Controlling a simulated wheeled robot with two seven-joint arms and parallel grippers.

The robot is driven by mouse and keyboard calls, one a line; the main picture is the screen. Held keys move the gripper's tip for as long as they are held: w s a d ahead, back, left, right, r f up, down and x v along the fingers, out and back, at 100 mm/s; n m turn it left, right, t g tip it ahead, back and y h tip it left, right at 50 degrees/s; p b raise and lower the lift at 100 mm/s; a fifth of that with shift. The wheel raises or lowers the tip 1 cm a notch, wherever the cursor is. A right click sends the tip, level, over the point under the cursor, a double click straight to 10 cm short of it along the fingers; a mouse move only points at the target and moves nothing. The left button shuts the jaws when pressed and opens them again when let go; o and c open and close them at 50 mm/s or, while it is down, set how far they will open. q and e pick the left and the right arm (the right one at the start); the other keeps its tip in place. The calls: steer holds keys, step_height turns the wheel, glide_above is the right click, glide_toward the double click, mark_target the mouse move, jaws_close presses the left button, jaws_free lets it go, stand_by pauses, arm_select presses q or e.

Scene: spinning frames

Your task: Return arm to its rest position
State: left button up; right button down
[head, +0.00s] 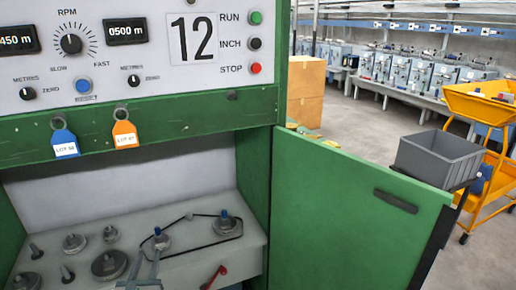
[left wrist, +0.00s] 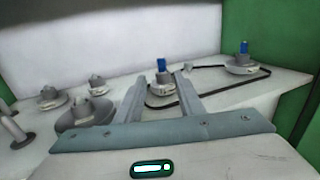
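My left gripper (head: 147,262) is at the bottom of the head view, over the grey deck inside the green machine. In the left wrist view its two fingers (left wrist: 159,82) stand apart, with no object pinched between them. A blue-topped pulley (head: 162,240) stands just past the fingertips and shows between them in the left wrist view (left wrist: 163,80). Whether the fingers touch it I cannot tell. A black belt (head: 195,247) runs from this pulley to a second blue-topped pulley (head: 225,224) at the right. My right gripper is not in view.
Several grey pulleys and posts (head: 110,264) stand on the deck to the left. A red lever (head: 215,277) is at the deck's front. The open green door (head: 345,215) borders the right side. Tags (head: 125,134) hang above the opening. A grey bin (head: 438,157) stands beyond the door.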

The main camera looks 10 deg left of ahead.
arm_select(q)
steer(key=s+a+r+n+g+y, duration=0.1)
steer(key=s+a+r+n+y, duration=0.1)
steer(key=s+r+n+y, duration=0.65)
steer(key=s+f+n+g+h, duration=0.2)
steer(key=s+f+n+g, duration=0.35)
steer(key=n, duration=0.85)
steer(key=s+d+f+n+g+h, duration=0.3)
steer(key=s+d+f+h, duration=0.1)
steer(key=s+d, duration=0.45)
steer(key=s+d+f+n+g+h, duration=0.2)
steer(key=s+d+f+n+h, duration=0.15)
steer(key=s+d, duration=0.45)
steer(key=s+d+f+n+g+h, duration=0.2)
steer(key=s+d+f+g+h, duration=0.15)
steer(key=s+d, duration=0.45)
steer(key=w+d+f+t+h, duration=0.1)
steer(key=w+d+f, duration=0.15)
steer(key=f, duration=0.85)
steer(key=w+d+f+t, duration=0.1)
steer(key=w+f+t, duration=0.15)
steer(key=f, duration=0.85)
steer(key=s+d+f+t+h, duration=0.1)
steer(key=s+f, duration=0.3)
steer(key=f, duration=1)
steer(key=shift+d+m, duration=0.3)
steer(key=shift+d, duration=0.15)
